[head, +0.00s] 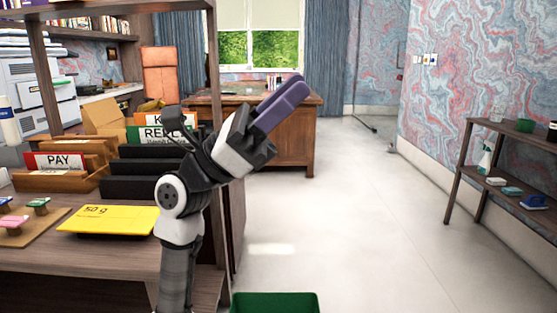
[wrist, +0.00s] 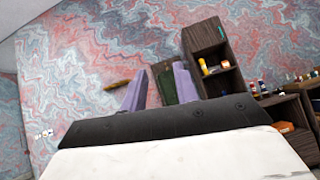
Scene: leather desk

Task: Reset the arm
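My gripper (head: 298,84) is raised in the middle of the head view, tilted up and to the right, with its purple fingers in the air beyond the shelf unit's right edge. In the wrist view, the two purple fingers of my gripper (wrist: 160,72) stand apart with a gap between them. A dark brown and green shape shows in and behind that gap; it looks like background, and I see nothing gripped. My arm is bent at the elbow in front of the shelf unit.
A wooden shelf unit (head: 100,262) at left holds a yellow envelope (head: 108,219), a PAY-labelled tray (head: 62,184) and dark trays (head: 140,187). A green bin (head: 274,304) is at the bottom. A wooden desk (head: 290,150) stands behind, a rack (head: 462,170) at right. Middle floor is clear.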

